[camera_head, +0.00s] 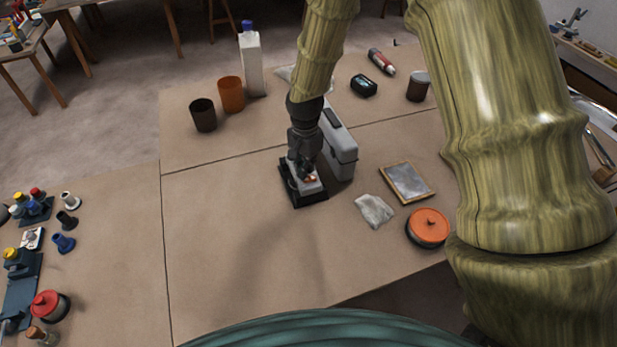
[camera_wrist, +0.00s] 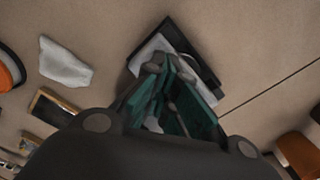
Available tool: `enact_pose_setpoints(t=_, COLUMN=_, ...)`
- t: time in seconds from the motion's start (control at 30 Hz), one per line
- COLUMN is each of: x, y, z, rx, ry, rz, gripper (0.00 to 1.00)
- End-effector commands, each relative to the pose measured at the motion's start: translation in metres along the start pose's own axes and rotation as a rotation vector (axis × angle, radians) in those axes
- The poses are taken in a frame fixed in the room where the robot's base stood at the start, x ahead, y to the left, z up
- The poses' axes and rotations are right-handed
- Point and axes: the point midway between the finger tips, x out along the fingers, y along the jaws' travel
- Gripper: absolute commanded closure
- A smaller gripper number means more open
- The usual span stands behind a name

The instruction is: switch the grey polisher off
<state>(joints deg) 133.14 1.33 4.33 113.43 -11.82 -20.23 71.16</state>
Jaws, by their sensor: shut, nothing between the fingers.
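A small unit with a black base (camera_head: 312,201) and a pale grey top plate bearing an orange-red part stands near the middle of the bench. The black base also shows in the wrist view (camera_wrist: 186,37). A light grey boxy body (camera_head: 341,152) with a dark top strip stands just behind and right of it; I cannot tell which of these is the grey polisher. My gripper (camera_head: 306,174) is shut and empty, pointing down right over the pale plate. In the wrist view the closed fingertips (camera_wrist: 160,66) cover much of the plate; contact and the switch position cannot be told.
A crumpled cloth (camera_head: 374,210), a framed panel (camera_head: 407,182) and an orange-lidded round tin (camera_head: 429,226) lie to the right. The bench left of the unit is clear.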

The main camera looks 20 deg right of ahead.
Motion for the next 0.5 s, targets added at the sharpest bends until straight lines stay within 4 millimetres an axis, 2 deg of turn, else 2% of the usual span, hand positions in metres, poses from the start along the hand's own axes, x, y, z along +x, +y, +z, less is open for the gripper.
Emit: enact_pose_setpoints(t=0.5, x=0.0062, y=0.0001, z=0.0000, rx=0.000, ry=0.000, rz=0.000, gripper=1.00)
